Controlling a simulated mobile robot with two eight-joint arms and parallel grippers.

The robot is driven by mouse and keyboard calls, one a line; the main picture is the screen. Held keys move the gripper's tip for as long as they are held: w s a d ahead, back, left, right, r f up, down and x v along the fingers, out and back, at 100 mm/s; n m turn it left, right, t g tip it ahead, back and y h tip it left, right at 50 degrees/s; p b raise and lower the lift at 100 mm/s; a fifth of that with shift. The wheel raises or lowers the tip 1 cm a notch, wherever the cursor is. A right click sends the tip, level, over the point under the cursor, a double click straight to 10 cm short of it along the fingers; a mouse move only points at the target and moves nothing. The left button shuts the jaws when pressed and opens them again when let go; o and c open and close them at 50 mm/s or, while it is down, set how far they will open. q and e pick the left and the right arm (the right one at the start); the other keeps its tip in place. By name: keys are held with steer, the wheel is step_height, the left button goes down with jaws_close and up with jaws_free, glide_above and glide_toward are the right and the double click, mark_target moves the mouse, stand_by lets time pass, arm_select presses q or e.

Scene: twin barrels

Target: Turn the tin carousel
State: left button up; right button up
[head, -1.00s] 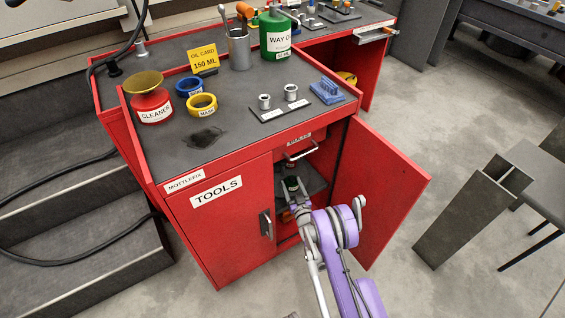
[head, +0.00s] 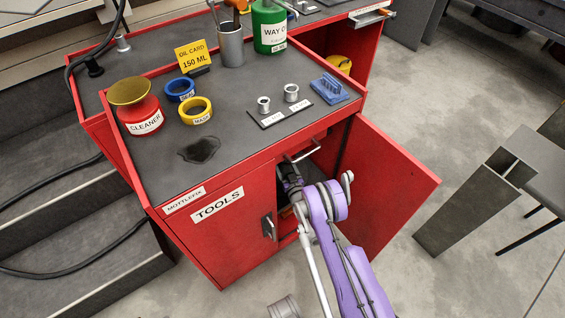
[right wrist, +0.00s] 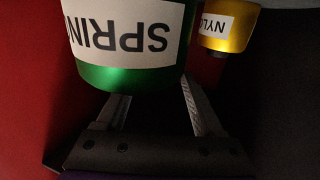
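In the right wrist view a green tin (right wrist: 130,76) with an upside-down label reading "SPRIN" fills the upper middle. A smaller yellow tin (right wrist: 230,22) labelled "NYLO" is beside it on the right. My right gripper (right wrist: 155,92) has its two fingers spread apart below the green tin; their tips run out of sight at its lower edge, and I cannot tell if they touch it. In the head view my right arm reaches into the open red cabinet (head: 215,243); its gripper and the tins inside are mostly hidden. My left gripper is not in view.
The cabinet's right door (head: 385,190) stands open beside my right arm. On the top stand a cleaner pot (head: 142,115), tape rolls (head: 196,111), a green bottle (head: 268,28) and a blue block (head: 330,88). A grey stand (head: 470,205) is on the right, with clear floor between.

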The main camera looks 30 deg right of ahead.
jaws_close()
stand_by(1.3)
